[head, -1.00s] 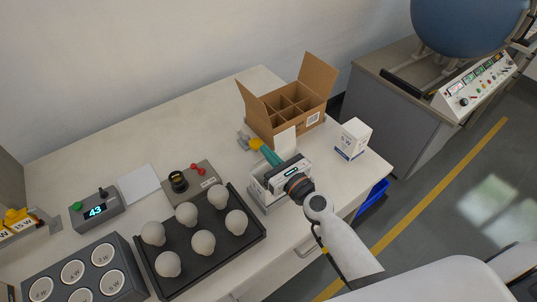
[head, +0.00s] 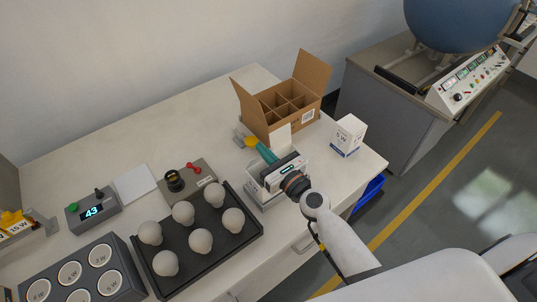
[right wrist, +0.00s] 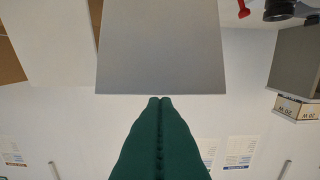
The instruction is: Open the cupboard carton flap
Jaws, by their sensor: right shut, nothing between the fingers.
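My right gripper (head: 261,149) has its green fingers pressed together with nothing between them. It is just in front of the brown carton, above the white carton (head: 257,197), which my wrist partly hides. An upright white flap (head: 282,137) stands right beside the fingers. In the right wrist view, the shut fingertips (right wrist: 160,98) lie at the edge of a pale grey panel (right wrist: 160,45), likely this flap. I cannot tell whether they touch it. My left gripper is not in view.
An open brown carton (head: 283,130) with dividers stands behind. A white 5 W box (head: 348,136) stands to the right, near the table edge. A black tray (head: 243,237) of several bulbs lies left of my gripper. The back left table top (head: 170,130) is clear.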

